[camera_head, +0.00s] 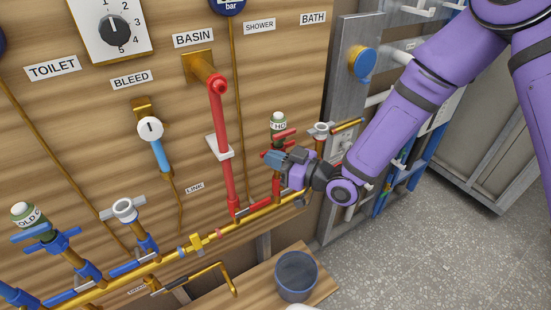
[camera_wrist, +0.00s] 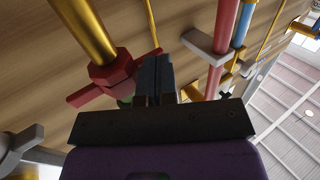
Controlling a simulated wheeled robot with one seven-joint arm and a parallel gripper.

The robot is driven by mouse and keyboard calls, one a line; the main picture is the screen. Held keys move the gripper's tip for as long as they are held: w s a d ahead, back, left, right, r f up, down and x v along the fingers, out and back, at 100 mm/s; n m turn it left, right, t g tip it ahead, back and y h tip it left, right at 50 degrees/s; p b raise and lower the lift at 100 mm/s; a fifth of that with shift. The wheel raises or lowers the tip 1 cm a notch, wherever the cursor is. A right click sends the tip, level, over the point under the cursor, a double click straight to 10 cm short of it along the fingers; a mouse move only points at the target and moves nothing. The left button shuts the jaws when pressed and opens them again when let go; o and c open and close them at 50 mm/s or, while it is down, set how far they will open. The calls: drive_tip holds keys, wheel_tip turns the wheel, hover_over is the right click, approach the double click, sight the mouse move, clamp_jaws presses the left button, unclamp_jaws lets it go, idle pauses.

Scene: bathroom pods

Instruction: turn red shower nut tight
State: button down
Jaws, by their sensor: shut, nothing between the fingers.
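A red winged hex nut (camera_wrist: 112,76) sits around a brass pipe (camera_wrist: 88,30) in the wrist view. One wing points to the lower left and the other passes behind my fingers. In the head view red wings (camera_head: 286,133) show just below a green-and-white cap (camera_head: 278,121) marked HOT, partly hidden by my gripper (camera_head: 270,157). My gripper is shut and empty. In the wrist view its fingertips (camera_wrist: 155,62) are close beside the nut, over its right wing. I cannot tell whether they touch it.
A red pipe (camera_head: 222,140) stands left of my gripper, and a grey-white valve handle (camera_head: 320,130) is close on its right. A brass pipe (camera_head: 180,252) runs low along the wooden panel (camera_head: 75,120). A grey cup (camera_head: 296,275) stands on the shelf below.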

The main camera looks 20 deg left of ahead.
idle(0.6)
drive_tip(key=s+d, duration=0.2)
drive_tip(key=d, duration=0.9)
drive_tip(key=w+d+r+m+t+h, duration=0.2)
drive_tip(key=w+d+r+t+h, duration=0.2)
drive_tip(key=w+d+r+h, duration=0.55)
drive_tip(key=s+d+r+m+t+h, duration=0.1)
drive_tip(key=d+r+m+h, duration=0.15)
drive_tip(key=d, duration=0.45)
drive_tip(key=s+d+r+m+t+h, duration=0.1)
drive_tip(key=d+r+m+h, duration=0.1)
drive_tip(key=d+r+h, duration=0.3)
drive_tip(key=s+d+r+m+g+h, duration=0.1)
drive_tip(key=s+d+r+m, duration=0.45)
drive_tip(key=s+d, duration=0.45)
drive_tip(key=s+d+r+m+g, duration=0.1)
drive_tip(key=s+d+r+m, duration=0.1)
drive_tip(key=s, duration=0.4)
drive_tip(key=s+d+r+m+g, duration=0.2)
drive_tip(key=s, duration=0.5)
drive_tip(key=shift+s+d, duration=0.15)
drive_tip(key=shift+s, duration=0.15)
drive_tip(key=shift+r, duration=0.1)
